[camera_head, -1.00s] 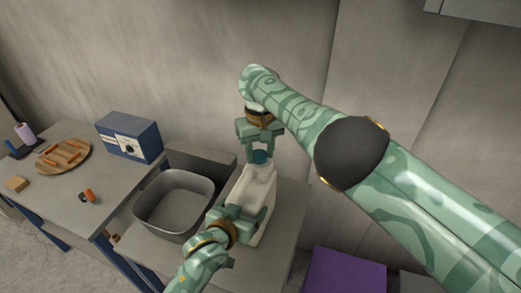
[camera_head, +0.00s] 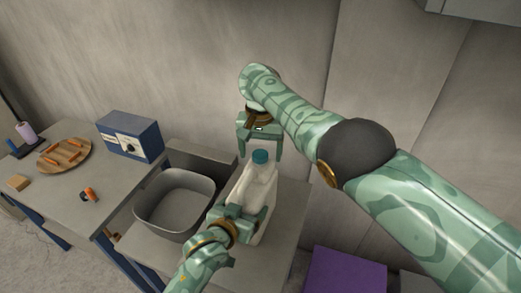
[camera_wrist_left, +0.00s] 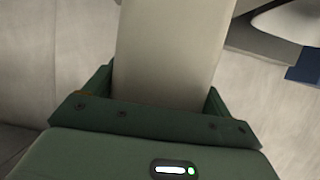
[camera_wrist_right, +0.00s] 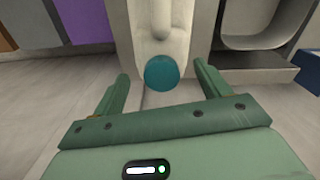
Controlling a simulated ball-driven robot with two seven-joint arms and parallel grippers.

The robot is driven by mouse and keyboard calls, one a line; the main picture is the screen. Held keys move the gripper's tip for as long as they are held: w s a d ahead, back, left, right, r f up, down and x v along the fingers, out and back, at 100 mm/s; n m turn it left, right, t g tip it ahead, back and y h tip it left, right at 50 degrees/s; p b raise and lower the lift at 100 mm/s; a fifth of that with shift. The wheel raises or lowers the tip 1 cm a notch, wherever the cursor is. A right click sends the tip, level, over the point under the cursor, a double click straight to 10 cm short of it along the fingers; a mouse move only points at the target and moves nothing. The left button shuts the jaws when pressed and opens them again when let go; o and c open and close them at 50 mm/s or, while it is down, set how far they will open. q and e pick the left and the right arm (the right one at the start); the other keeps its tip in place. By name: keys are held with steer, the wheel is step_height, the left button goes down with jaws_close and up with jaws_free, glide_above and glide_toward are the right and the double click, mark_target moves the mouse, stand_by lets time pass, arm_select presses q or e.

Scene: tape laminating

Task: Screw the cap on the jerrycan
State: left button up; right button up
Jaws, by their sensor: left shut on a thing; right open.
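The white jerrycan (camera_head: 262,190) stands upright on the grey table. The teal cap (camera_head: 260,156) sits on its neck. Whether the cap is fully tight cannot be told. My left gripper (camera_head: 238,215) is shut on the jerrycan's near side; the left wrist view shows its pale body (camera_wrist_left: 168,50) between the fingers. My right gripper (camera_head: 259,152) is open above the jerrycan, its fingers apart on either side of the cap. In the right wrist view the cap (camera_wrist_right: 162,73) lies between and beyond the open fingertips, not touching them.
A grey bin (camera_head: 175,203) stands just left of the jerrycan. Further left, another table holds a blue box with a dial (camera_head: 130,136) and a round wooden plate (camera_head: 64,155). A purple box (camera_head: 345,272) is at the lower right. The wall is close behind.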

steer(key=shift+o, duration=0.7)
steer(key=shift+n, duration=0.3)
